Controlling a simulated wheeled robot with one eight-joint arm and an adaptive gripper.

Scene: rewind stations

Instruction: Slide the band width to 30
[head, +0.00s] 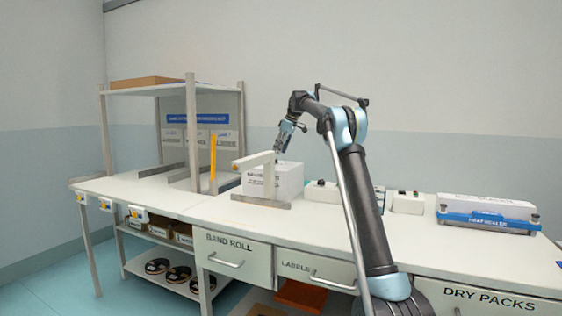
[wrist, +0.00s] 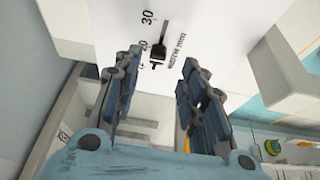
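In the wrist view a white panel (wrist: 215,22) carries a printed scale. The number 30 (wrist: 148,17) is clear near the top; a smaller, partly legible mark below it looks like 20. A small dark slider (wrist: 158,54) sits below the 30, close to that lower mark; its exact reading is hard to tell. My gripper (wrist: 161,60) is open, with its two blue-grey fingers apart either side of the slider and nothing visibly held. In the head view my gripper (head: 281,142) is just above a white box unit (head: 288,180); the slider cannot be made out there.
A shelf frame (head: 191,130) with a yellow upright strip (head: 213,160) is further left. White blocks and a blue-fronted unit (head: 487,221) stand to the right. The front counter (head: 200,208) has free room.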

